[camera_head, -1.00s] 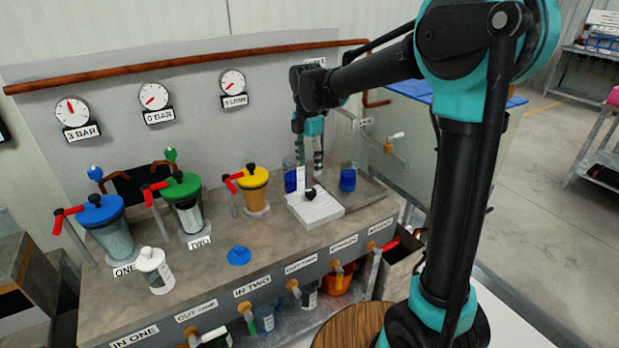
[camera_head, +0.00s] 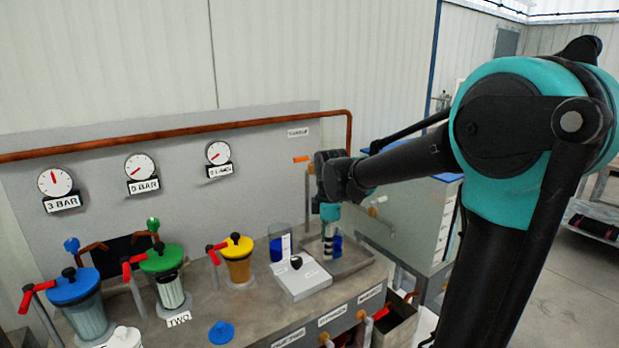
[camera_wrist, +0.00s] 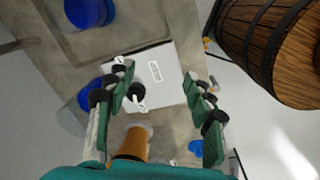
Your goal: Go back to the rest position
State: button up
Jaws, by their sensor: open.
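My gripper (camera_head: 329,246) hangs fingers-down at the right end of the workbench, behind and to the right of a white box with a black knob (camera_head: 302,284). In the wrist view my gripper (camera_wrist: 160,88) has its green fingers spread wide. Nothing is held between them. The white box (camera_wrist: 165,78) shows below and between the fingers, apart from them as far as I can tell. In the head view the fingertips partly overlap a blue cup behind them, and the exact gap is unclear.
Blue-lidded (camera_head: 78,290), green-lidded (camera_head: 163,263) and yellow-lidded (camera_head: 237,257) vessels with red handles stand on the left of the bench. A loose blue lid (camera_head: 221,332) lies near the front. A wooden barrel (camera_wrist: 270,45) shows right in the wrist view. Open air lies above the bench.

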jog(key=s+d+f+m+t, duration=0.3)
jog(key=s+d+f+m, duration=0.9)
jog(key=s+d+m, duration=0.3)
jog(key=s+m, duration=0.1)
jog(key=m, duration=0.2)
jog(key=shift+f+m, duration=0.15)
jog(key=shift+m, duration=0.15)
